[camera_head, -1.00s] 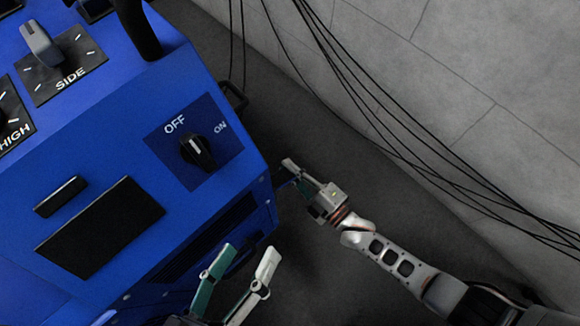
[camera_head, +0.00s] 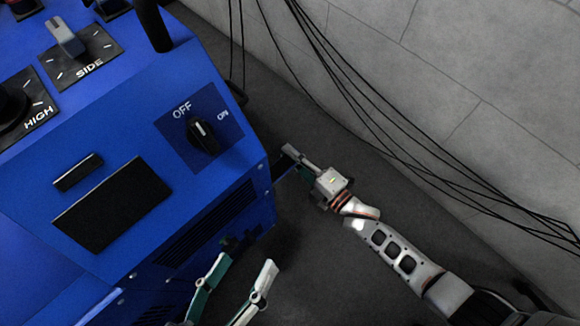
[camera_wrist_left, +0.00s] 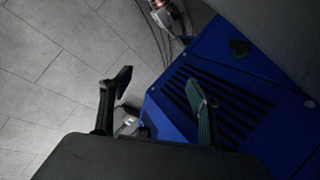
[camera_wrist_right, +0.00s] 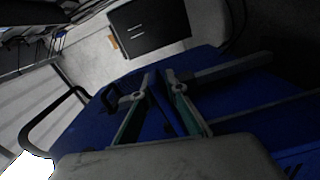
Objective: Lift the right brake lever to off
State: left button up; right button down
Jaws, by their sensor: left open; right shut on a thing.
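My right gripper (camera_head: 288,160) is at the right side face of the blue machine (camera_head: 60,225), low beside the OFF/ON knob. In the right wrist view, its fingers (camera_wrist_right: 159,76) are closed in; a grey bar (camera_wrist_right: 232,68), perhaps the right brake lever, runs from beside the fingertips to the right. Its grip is hard to make out there, and the fingers hide the held part in the head view. My left gripper (camera_head: 246,262) is open and empty in front of the machine's lower front. The left wrist view shows its spread fingers (camera_wrist_left: 158,82) near a vented blue panel.
The OFF/ON knob (camera_head: 203,136) and a black screen (camera_head: 112,205) are on the machine's panel. Black cables (camera_head: 395,140) hang along the grey wall (camera_head: 480,80). Dark floor (camera_head: 310,260) is free between the arms.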

aim_at(290, 159)
jog(key=r, duration=0.1)
jog(key=n, duration=0.1)
jog(key=r+n, duration=0.1)
jog(key=shift+s+a+r+p, duration=0.1)
jog(key=shift+a+r+p, duration=0.15)
jog(key=shift+r+p, duration=0.1)
jog(key=shift+s+a+r+n, duration=0.2)
jog(key=shift+r+n, duration=0.3)
jog(key=shift+n, duration=0.3)
pick_arm(q)
jog(key=shift+w+a+r+m, duration=0.15)
jog(key=shift+w+a+m, duration=0.15)
jog(key=shift+a+m, duration=0.35)
pick_arm(e)
jog(key=shift+a+r, duration=0.1)
jog(key=shift+r, duration=0.05)
jog(key=shift+s+a, duration=0.1)
jog(key=c, duration=2.1)
grip_release()
jog(key=shift+c, duration=0.2)
pick_arm(q)
jog(key=shift+s, duration=0.1)
pick_arm(e)
jog(key=shift+s+d+f, duration=0.2)
jog(key=shift+s+d, duration=0.15)
jog(key=shift+d, duration=0.2)
jog(key=v, duration=1)
jog(key=shift+s+d, duration=0.2)
jog(key=shift+s, duration=0.15)
